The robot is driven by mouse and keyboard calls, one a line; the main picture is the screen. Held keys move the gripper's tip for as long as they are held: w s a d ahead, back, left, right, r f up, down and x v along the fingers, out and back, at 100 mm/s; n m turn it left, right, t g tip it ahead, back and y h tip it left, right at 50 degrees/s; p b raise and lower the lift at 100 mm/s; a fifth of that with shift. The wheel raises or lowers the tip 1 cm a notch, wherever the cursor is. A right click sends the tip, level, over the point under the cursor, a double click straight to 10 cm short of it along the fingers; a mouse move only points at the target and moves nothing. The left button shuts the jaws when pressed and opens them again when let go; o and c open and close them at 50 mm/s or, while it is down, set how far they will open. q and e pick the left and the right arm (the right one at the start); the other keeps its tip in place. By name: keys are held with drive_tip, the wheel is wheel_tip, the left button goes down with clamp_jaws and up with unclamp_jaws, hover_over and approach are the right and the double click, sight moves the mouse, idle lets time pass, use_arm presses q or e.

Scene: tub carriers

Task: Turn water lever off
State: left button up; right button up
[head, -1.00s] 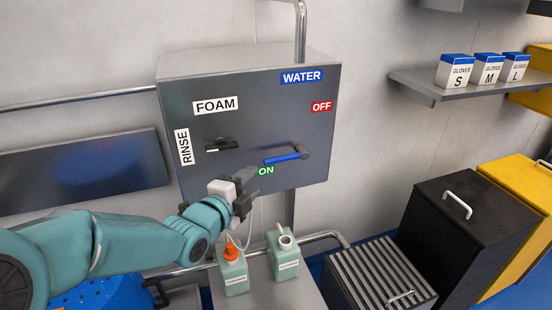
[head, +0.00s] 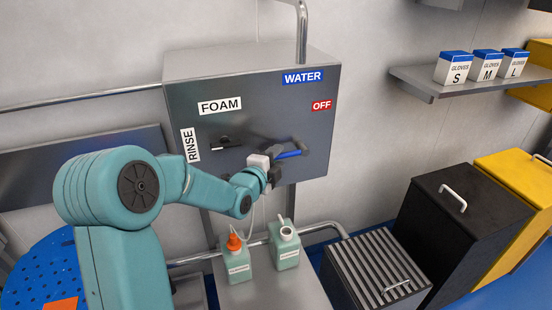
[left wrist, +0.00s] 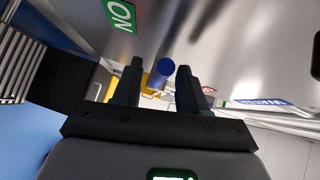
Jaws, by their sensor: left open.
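The blue water lever (head: 290,154) is on the front of the grey control box (head: 255,105). Its handle points left from its pivot and tilts slightly down. The red OFF label (head: 321,105) is above the pivot. The green ON label (left wrist: 120,14) shows in the left wrist view and is hidden in the head view. My left gripper (head: 276,163) is open at the handle's left end and hides part of it. In the left wrist view the lever's round blue end (left wrist: 165,66) shows between the open fingers (left wrist: 157,84). Contact cannot be told. My right gripper is out of view.
The black foam/rinse knob (head: 226,142) is left of the lever on the same box. A bottle with an orange top (head: 236,264) and an open-necked bottle (head: 286,250) stand below. A ribbed grey bin (head: 376,270) and a black bin (head: 450,225) are at right.

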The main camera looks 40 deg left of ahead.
use_arm(q)
drive_tip(key=shift+r, duration=0.1)
clamp_jaws()
drive_tip(key=shift+r, duration=0.15)
